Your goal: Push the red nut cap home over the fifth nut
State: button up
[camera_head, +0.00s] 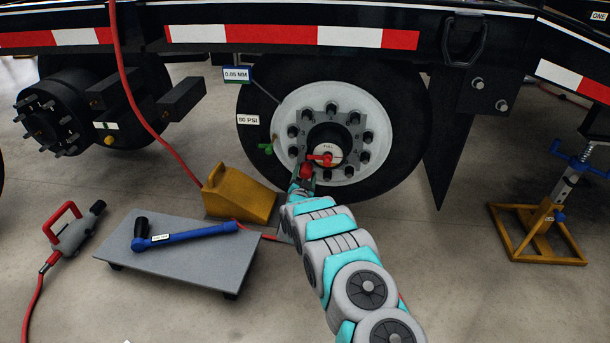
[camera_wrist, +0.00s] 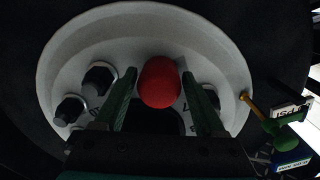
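The red nut cap (camera_wrist: 159,82) sits between the fingertips of my gripper (camera_wrist: 160,76) in the wrist view, its rounded end toward the camera. Both fingers appear to touch its sides. It covers whatever lies behind it, so I cannot tell how far it sits over the fifth nut. In the head view my gripper (camera_head: 303,175) is at the lower left of the white wheel (camera_head: 289,118). Several dark nuts ring the hub, and bare ones (camera_wrist: 100,77) show left of the cap in the wrist view.
A red pointer (camera_head: 323,160) is at the hub centre. A green valve piece (camera_head: 266,148) is at the rim's left. A yellow chock (camera_head: 238,193) and a grey low cart (camera_head: 190,262) with a blue torque wrench (camera_head: 190,236) stand left of my arm. A yellow jack stand (camera_head: 540,235) is right.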

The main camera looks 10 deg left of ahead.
aim_at(304, 177)
jog(key=shift+o, duration=1.3)
jog(key=shift+s+a, duration=0.1)
jog(key=shift+s, duration=3.85)
